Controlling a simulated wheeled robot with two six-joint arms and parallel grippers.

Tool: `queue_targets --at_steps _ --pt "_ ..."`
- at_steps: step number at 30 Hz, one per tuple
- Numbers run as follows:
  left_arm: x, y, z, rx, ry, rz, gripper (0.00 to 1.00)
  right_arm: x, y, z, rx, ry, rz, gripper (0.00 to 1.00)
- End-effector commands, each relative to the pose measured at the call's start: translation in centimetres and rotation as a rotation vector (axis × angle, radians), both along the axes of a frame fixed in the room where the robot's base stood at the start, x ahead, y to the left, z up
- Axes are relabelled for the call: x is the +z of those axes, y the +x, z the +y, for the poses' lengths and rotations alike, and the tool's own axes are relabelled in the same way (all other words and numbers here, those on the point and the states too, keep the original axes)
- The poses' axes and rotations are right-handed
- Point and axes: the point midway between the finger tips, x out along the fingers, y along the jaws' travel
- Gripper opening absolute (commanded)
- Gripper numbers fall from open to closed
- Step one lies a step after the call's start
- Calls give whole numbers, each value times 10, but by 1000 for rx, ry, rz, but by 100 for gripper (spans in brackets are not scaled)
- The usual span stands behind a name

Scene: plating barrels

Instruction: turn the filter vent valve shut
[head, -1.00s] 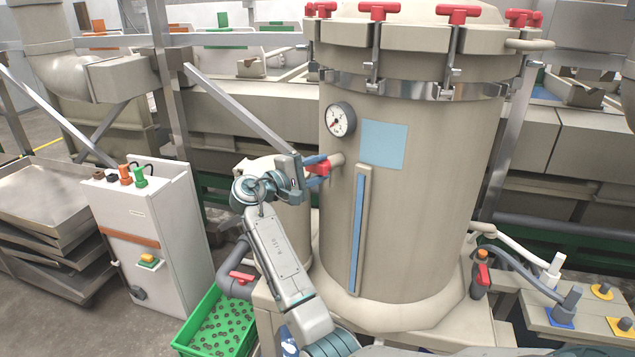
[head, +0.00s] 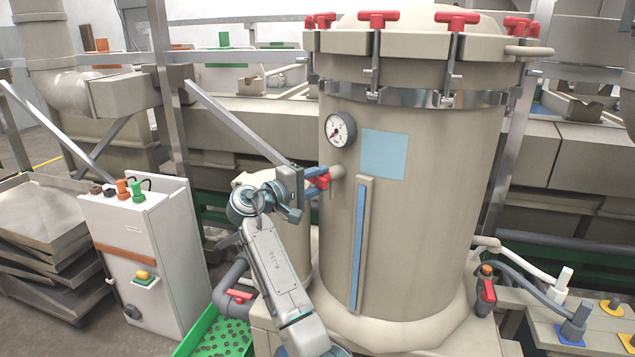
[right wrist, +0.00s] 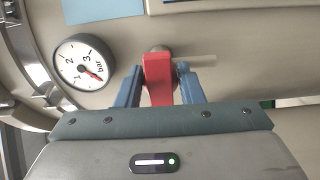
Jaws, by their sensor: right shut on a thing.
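The filter vent valve's red handle (head: 321,181) is on a short pipe stub at the left side of the large beige filter vessel (head: 430,220), below the gauge. My right gripper (head: 318,182) has its blue fingers on either side of the handle and is shut on it. In the right wrist view the red handle (right wrist: 157,80) stands between the two blue fingers (right wrist: 158,88), its far end against the pipe stub. The fingers partly cover the handle in the head view. My left gripper is out of view.
A pressure gauge (head: 340,130) sits just above the valve. A slanted metal brace (head: 225,120) runs behind my right wrist. A white control box (head: 150,265) and a green crate (head: 222,335) stand left of the vessel. Another red-handled valve (head: 240,296) is low on a grey pipe.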

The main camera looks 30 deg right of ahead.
Motion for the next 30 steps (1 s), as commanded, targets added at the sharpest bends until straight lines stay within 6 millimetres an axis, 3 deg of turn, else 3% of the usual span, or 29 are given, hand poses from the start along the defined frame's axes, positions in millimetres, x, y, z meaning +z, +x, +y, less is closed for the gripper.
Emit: queue_targets --at_steps 4,5,6,17,30 --pt "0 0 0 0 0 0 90 -1 0 0 0 2 1 11" --pt "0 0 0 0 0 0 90 -1 0 0 0 2 1 36" --pt "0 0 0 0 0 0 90 -1 0 0 0 2 1 44" --pt "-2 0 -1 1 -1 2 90 -1 0 5 1 1 1 44" --pt "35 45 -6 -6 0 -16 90 -4 -8 84 2 4 0 44"
